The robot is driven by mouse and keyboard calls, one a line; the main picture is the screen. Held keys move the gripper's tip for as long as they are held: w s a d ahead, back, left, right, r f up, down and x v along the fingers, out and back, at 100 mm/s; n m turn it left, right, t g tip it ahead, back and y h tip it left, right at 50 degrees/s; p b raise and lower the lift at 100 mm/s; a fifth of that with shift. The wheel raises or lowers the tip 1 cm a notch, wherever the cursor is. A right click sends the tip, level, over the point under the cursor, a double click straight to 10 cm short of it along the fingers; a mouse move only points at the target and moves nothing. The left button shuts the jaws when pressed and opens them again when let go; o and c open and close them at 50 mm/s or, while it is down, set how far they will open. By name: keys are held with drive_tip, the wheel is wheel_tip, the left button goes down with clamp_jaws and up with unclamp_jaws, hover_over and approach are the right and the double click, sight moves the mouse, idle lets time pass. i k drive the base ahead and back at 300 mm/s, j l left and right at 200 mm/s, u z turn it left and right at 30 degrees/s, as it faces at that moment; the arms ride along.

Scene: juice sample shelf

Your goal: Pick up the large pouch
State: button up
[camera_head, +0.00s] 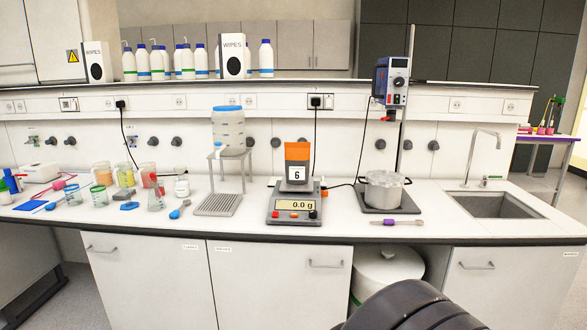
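A grey pouch-like container (297,184) with an orange top and a white label reading "6" stands upright on a balance (295,208). The balance display reads 0.0 g. It is the only pouch-like thing I can make out, and I cannot tell its size class from this view. My gripper is not in view. A dark, rounded part at the bottom right looks like part of my own arm, and it is well apart from the container.
Several beakers crowd the left bench. A sink (507,206) is at right. A purple-handled tool (397,222) lies near the front edge.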

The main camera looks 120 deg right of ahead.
sight(297, 154)
drive_tip(key=z, duration=4.05)
